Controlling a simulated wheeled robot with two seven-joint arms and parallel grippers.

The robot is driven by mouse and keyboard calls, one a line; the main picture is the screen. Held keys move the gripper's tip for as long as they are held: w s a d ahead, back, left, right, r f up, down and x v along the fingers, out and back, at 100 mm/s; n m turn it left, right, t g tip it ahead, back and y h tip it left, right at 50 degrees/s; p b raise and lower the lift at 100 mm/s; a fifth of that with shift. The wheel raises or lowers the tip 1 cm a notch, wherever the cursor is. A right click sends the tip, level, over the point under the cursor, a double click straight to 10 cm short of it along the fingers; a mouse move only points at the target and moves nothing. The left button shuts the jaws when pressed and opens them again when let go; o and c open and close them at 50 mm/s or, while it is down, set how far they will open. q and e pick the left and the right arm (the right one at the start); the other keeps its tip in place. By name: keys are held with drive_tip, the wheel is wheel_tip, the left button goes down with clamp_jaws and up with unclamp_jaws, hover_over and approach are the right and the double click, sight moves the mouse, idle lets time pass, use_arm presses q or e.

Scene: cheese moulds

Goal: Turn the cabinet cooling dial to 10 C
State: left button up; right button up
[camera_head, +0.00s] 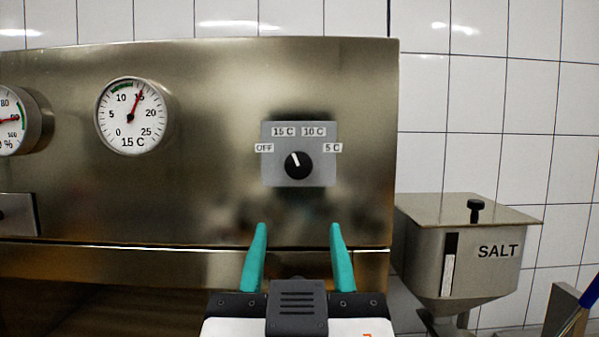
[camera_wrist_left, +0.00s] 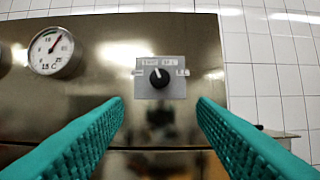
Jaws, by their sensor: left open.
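The cooling dial is a round black knob (camera_head: 298,166) on a grey plate (camera_head: 272,176) on the steel cabinet front (camera_head: 220,120). The plate carries labels OFF, 15 C, 10 C and 5 C. The knob's white line points up and slightly left, nearer the 15 C label. My left gripper (camera_head: 298,230) has teal fingers, spread open and empty, below and in front of the dial. In the left wrist view the knob (camera_wrist_left: 159,77) shows between and beyond the open fingers (camera_wrist_left: 160,105), apart from them. My right gripper is not in view.
A round thermometer gauge (camera_head: 131,116) is left of the dial, its red needle near 15. Another gauge (camera_head: 12,120) is at the left edge. A steel SALT hopper (camera_head: 470,255) stands right of the cabinet. The cabinet front around the dial is clear.

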sight(298, 172)
use_arm(q)
drive_tip(key=p+x, duration=0.2)
drive_tip(key=x, duration=0.1)
drive_tip(key=p+x, duration=0.2)
drive_tip(key=x, duration=0.2)
drive_tip(key=p+x, duration=0.2)
drive_tip(key=x, duration=0.2)
drive_tip(key=shift+r, duration=0.4)
drive_tip(key=shift+w+p, duration=0.3)
drive_tip(key=shift+w, duration=0.05)
drive_tip(key=shift+c, duration=0.2)
drive_tip(key=c, duration=0.9)
